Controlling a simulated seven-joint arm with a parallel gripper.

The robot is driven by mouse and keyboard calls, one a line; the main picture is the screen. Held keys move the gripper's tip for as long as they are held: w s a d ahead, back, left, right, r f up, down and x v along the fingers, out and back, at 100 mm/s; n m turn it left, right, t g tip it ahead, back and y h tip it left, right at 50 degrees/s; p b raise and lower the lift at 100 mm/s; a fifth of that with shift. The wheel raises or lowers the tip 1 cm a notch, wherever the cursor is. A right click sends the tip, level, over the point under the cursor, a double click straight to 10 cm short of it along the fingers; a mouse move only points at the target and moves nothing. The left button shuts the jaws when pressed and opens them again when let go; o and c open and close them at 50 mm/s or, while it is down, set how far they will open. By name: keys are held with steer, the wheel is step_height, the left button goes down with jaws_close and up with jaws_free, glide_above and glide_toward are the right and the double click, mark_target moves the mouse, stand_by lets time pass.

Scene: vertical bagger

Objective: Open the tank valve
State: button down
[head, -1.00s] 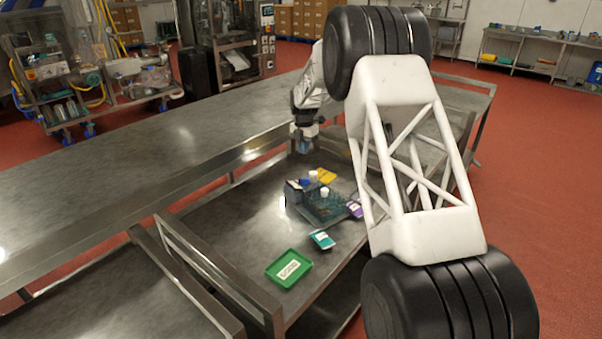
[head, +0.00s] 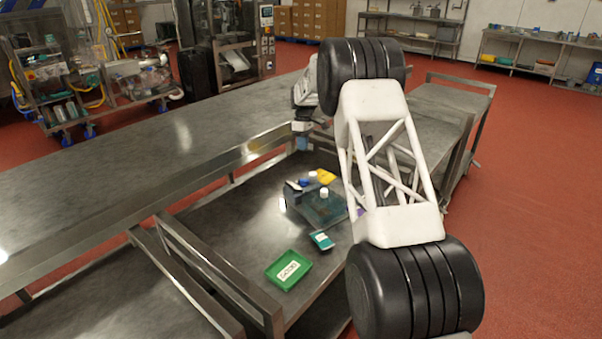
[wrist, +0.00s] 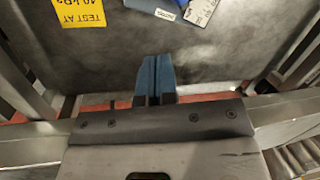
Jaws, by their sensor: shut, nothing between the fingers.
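The tank unit, a small dark block with a translucent teal tank (head: 325,210), sits on the lower metal table in the head view. A white cap (head: 324,192) stands on it, and a blue knob-like part (head: 312,174) shows at its back. I cannot tell which part is the valve. My gripper (head: 303,144) is beyond the unit, above the table's back edge, and touches nothing there. In the wrist view its blue fingertips (wrist: 154,72) are together and empty. A blue part with a white label (wrist: 172,13) shows at the top of the wrist view.
A yellow card (head: 326,176) lies behind the unit; its printed text shows in the wrist view (wrist: 78,14). The long raised metal counter (head: 130,150) runs beside the lower table.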

mark_target(304, 182)
steer(key=shift+w+d+f+m+g, duration=0.1)
steer(key=shift+w+f+m+g, duration=0.35)
steer(key=shift+m, duration=1.9)
steer(key=shift+w+d+r+m+g, duration=0.15)
steer(key=shift+w+m, duration=0.65)
steer(key=shift+m, duration=1.5)
steer(key=shift+w+a+f+m+g, duration=0.1)
steer(key=shift+w+f+m+g, duration=0.35)
steer(key=shift+m, duration=1.9)
steer(key=shift+s+a+f, duration=0.2)
steer(key=shift+s+f, duration=1)
steer(key=shift+f, duration=0.3)
steer(key=shift+s+a+f, duration=0.25)
steer(key=shift+s+f, duration=1)
steer(key=shift+f, duration=0.25)
steer(key=shift+s+a+f, duration=0.2)
steer(key=shift+s+f, duration=1)
steer(key=shift+f, duration=0.3)
